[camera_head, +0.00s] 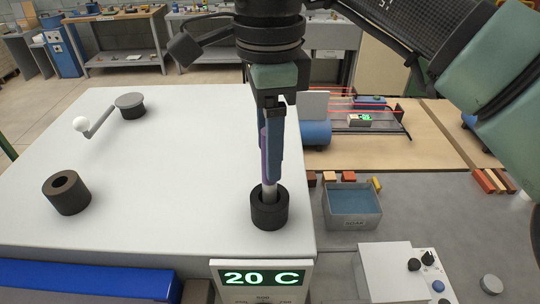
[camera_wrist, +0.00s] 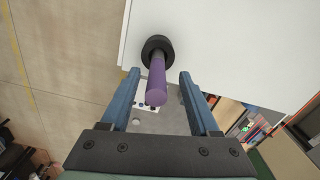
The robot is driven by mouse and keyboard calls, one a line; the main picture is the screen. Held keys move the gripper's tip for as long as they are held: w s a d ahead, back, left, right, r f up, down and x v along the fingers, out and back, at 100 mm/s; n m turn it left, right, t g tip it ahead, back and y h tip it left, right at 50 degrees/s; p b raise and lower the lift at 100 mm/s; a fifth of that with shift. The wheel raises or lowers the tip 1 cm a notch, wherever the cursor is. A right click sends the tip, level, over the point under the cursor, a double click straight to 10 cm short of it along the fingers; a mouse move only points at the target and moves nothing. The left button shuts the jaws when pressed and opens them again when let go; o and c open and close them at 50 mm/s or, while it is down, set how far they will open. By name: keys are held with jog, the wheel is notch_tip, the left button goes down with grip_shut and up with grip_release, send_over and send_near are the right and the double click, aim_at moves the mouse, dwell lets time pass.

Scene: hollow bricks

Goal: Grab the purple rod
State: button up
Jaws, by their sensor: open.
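The purple rod (camera_wrist: 156,82) stands upright in a black hollow brick (camera_head: 269,209) near the right edge of the white table. The black brick also shows in the wrist view (camera_wrist: 147,47). In the head view the rod (camera_head: 264,155) is mostly hidden by my gripper, and its lower part looks pale grey. My gripper (camera_head: 268,168) points down over the rod. In the wrist view my gripper (camera_wrist: 158,78) is open, with one blue finger on each side of the rod and a gap visible on both sides.
A second dark hollow brick (camera_head: 66,192) stands at the left of the white table (camera_head: 170,190). A grey crank with a white ball (camera_head: 81,124) is behind it. A display (camera_head: 263,278) reading 20 C is in front. A grey bin (camera_head: 352,206) sits to the right.

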jog(key=shift+s+f+p, duration=0.15)
jog(key=shift+f+p, duration=0.35)
jog(key=shift+f, duration=0.05)
jog(key=shift+f+p, duration=0.9)
jog(key=shift+f, duration=1.25)
jog(key=shift+s, duration=0.1)
jog(key=shift+c, duration=0.2)
grip_shut()
